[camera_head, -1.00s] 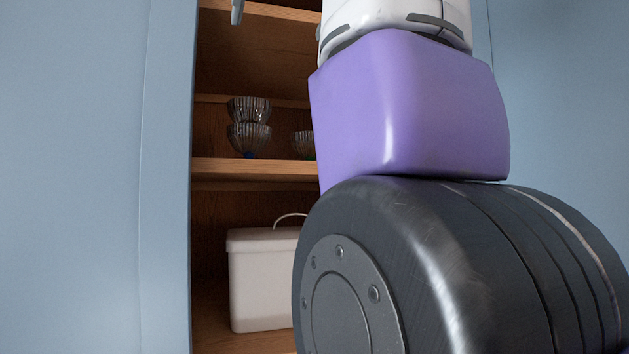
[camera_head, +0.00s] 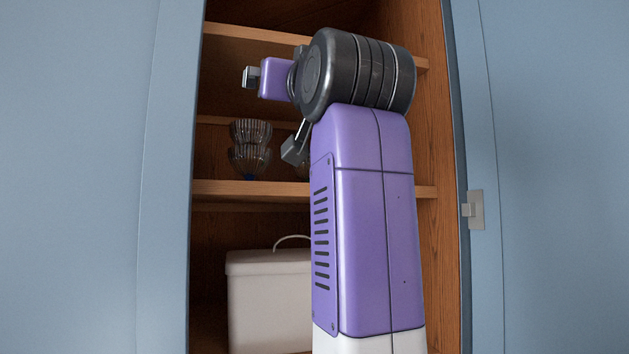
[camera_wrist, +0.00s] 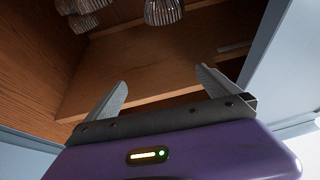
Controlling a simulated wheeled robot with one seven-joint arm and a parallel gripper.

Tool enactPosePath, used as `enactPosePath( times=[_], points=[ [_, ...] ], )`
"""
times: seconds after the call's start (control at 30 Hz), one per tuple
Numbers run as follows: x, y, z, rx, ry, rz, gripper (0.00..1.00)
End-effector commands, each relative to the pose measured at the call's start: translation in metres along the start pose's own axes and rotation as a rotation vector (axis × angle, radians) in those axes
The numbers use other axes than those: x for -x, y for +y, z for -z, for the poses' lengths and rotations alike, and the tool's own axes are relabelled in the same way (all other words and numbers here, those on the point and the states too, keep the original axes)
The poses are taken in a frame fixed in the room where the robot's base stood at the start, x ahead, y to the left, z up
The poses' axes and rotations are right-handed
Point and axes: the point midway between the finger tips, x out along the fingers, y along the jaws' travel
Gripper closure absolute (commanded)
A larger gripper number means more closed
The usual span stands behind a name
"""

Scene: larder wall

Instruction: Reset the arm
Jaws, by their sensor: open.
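My gripper (camera_wrist: 164,88) is open in the wrist view. Its two grey fingers stand well apart with nothing between them, in front of a wooden shelf board (camera_wrist: 150,65). In the head view my arm rises upright before the open cupboard, and its end points left at the level of the upper shelves. The gripper is only partly seen there.
Stacked ribbed glass bowls (camera_head: 250,150) stand on the middle shelf (camera_head: 255,188); another bowl is mostly hidden behind my arm. Glassware (camera_wrist: 163,10) also shows in the wrist view. A white lidded box (camera_head: 268,300) stands below. Blue doors (camera_head: 80,180) flank the opening.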

Motion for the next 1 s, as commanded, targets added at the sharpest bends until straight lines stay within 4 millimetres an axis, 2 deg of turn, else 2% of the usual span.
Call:
enactPosePath(
  times=[0.03,0.27,0.47,0.7,0.87,1.0],
  points=[
    [0.003,0.004,-0.031,0.005,0.009,-0.006,0.00],
    [0.031,0.024,-0.136,0.023,0.066,-0.029,0.00],
    [0.076,0.042,-0.223,0.038,0.091,-0.048,0.00],
    [0.150,0.063,-0.315,0.054,0.094,-0.071,0.00],
    [0.209,0.075,-0.365,0.063,0.085,-0.088,0.00],
    [0.265,0.084,-0.402,0.069,0.067,-0.103,0.00]
  ],
)
